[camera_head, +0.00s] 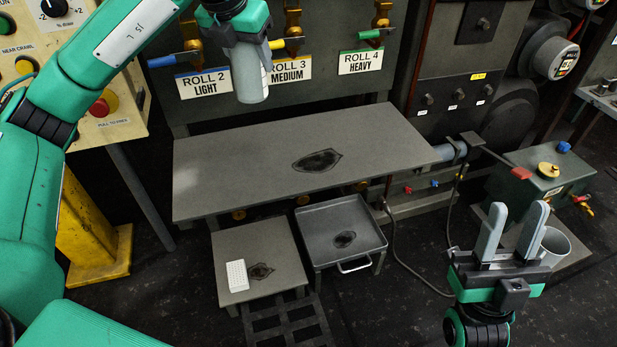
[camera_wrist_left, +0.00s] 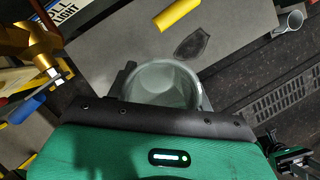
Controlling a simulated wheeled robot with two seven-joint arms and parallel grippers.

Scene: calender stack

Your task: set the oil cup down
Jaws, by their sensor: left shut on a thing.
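A grey cup (camera_head: 253,85) is in my left gripper (camera_head: 248,48), held in the air in front of the ROLL 2 and ROLL 3 labels, above the back of the long grey table (camera_head: 230,170). In the left wrist view the cup (camera_wrist_left: 165,84) shows its round open mouth; I cannot tell whether oil is inside. My left gripper is shut on it, with the fingers mostly hidden. A second grey cup (camera_head: 556,246) stands at the right, partly behind my right gripper (camera_head: 514,228). My right gripper points up, open and empty.
Valves with blue, yellow and green handles (camera_head: 370,34) line the machine front. The long table has a dark stain (camera_head: 317,160) and is otherwise clear. A low stand (camera_head: 232,240) carries a white block (camera_head: 237,276); a metal tray (camera_head: 318,220) stands beside it.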

